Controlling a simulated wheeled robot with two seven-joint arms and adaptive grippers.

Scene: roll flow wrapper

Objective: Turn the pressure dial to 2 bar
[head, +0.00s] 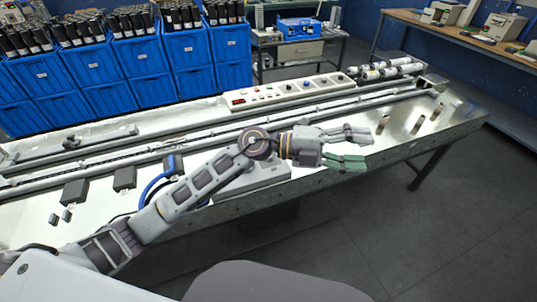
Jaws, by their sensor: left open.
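A long light control panel (268,104) stands along the back of the machine bed. It carries a small red display, small coloured buttons and several dark round knobs (309,86). I cannot tell which knob is the pressure dial, and no scale or setting can be read. My left gripper (364,148) is open and empty above the right part of the machine bed. It is in front of the panel and to its right, apart from it, with fingers pointing right. My right gripper is not in view.
The long metal machine bed (440,120) has rails along it and white rolls (385,70) at its far right end. A grey box (262,180) sits below my left arm. Blue crates (140,85) stand behind. A wooden bench (450,32) is at the back right.

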